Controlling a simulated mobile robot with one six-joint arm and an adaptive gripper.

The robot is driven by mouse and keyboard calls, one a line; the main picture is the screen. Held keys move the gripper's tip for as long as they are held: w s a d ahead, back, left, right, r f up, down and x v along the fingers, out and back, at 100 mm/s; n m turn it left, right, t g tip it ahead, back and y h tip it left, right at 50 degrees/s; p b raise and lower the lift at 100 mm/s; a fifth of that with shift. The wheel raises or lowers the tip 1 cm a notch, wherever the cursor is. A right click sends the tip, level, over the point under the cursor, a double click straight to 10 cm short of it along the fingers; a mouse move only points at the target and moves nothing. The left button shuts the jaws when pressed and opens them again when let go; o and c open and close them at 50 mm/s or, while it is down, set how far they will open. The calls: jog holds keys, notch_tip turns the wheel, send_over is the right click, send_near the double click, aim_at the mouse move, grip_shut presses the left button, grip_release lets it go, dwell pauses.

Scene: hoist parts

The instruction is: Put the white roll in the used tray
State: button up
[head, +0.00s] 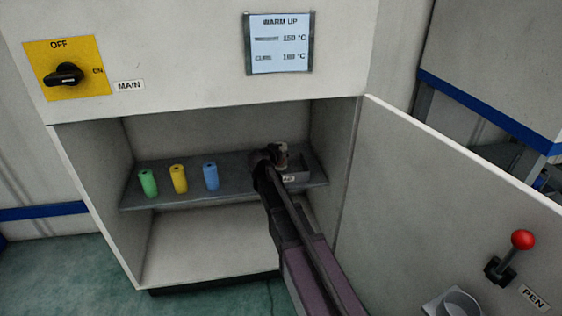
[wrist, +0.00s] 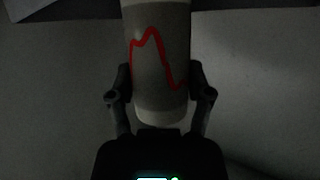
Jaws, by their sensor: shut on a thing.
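In the wrist view my gripper (wrist: 160,97) is shut on the white roll (wrist: 160,60), which has a red curved line on its side. The roll stands out between the two fingers. A small part of what seems to be the roll shows at the gripper. I cannot tell whether it touches the tray.
Green (head: 148,183), yellow (head: 179,179) and blue (head: 210,176) rolls stand upright on the shelf (head: 235,185) to the left. The cabinet door (head: 450,200) is open at the right, with a red-knobbed lever (head: 522,240). The space below the shelf is empty.

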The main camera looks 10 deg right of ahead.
jog(key=shift+f+b, duration=1.15)
jog(key=shift+f, duration=0.25)
jog(key=shift+f, duration=0.15)
jog(key=o, duration=1.2)
jog(key=shift+r, duration=0.25)
jog(key=p+v, duration=0.4)
jog(key=v, duration=0.8)
jog(key=shift+p, duration=0.3)
jog(key=shift+d+f, duration=0.1)
